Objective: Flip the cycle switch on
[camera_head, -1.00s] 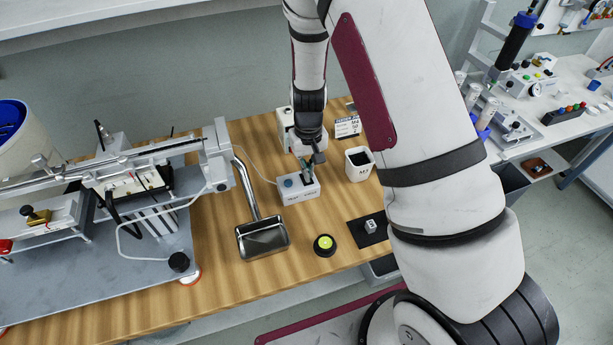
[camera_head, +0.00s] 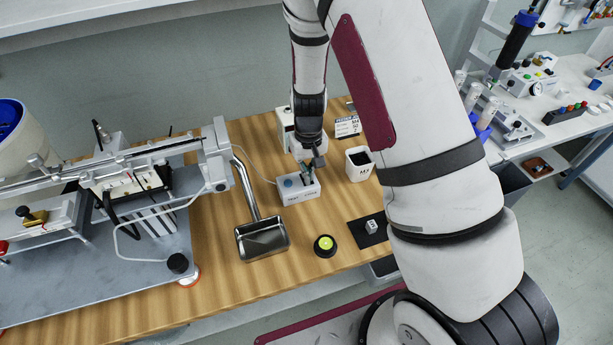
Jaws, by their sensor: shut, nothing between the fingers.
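The cycle switch appears to be on the small white control box (camera_head: 299,193) on the wooden table. The box has a blue round knob (camera_head: 288,183) on its left and small lettering on its front. My gripper (camera_head: 307,176) points down over the right part of the box's top, fingers shut and empty. Its fingertips are at or very near the box top; whether they touch the switch cannot be told. The gripper hides the switch lever itself, so its position does not show.
A white bin (camera_head: 359,165) stands close right of the box. A metal tray (camera_head: 262,240) lies front left, with a chute above it. A black and yellow-green button (camera_head: 325,245) and a dark mat (camera_head: 369,230) lie in front. A white device stands behind my gripper.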

